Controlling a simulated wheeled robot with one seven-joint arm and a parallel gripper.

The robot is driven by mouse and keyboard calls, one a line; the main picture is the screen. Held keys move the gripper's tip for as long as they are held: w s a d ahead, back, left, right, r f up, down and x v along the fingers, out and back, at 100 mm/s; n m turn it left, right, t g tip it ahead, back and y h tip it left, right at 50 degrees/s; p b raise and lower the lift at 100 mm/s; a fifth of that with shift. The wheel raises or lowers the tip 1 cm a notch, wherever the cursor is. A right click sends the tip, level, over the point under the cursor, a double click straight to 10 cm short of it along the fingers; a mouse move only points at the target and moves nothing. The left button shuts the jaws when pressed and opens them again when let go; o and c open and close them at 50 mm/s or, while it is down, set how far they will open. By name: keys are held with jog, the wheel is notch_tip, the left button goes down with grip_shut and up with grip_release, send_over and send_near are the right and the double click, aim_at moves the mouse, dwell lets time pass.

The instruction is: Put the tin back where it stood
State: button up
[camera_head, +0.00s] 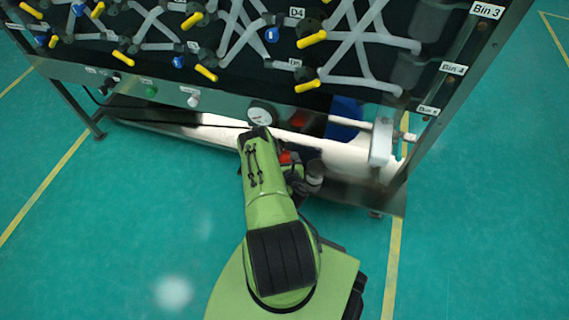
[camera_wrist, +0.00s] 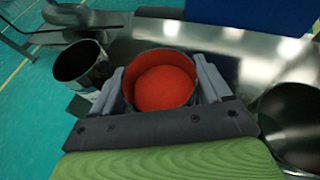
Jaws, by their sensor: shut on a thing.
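In the wrist view, my gripper (camera_wrist: 160,76) is shut on a round tin (camera_wrist: 158,53) filled with bright red material. One finger lies along each side of the tin, and its open top faces the camera. The tin's base is hidden, so I cannot tell whether it touches the metal surface below. In the head view, my arm reaches to the low metal tray (camera_head: 222,133) under the panel. My fingers and the held tin are mostly hidden there behind the arm.
A dark, open tin (camera_wrist: 82,62) is close left of my gripper in the wrist view. Another dark, open container (camera_wrist: 293,112) is close on the right.

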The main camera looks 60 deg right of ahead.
jog(key=shift+f, duration=0.45)
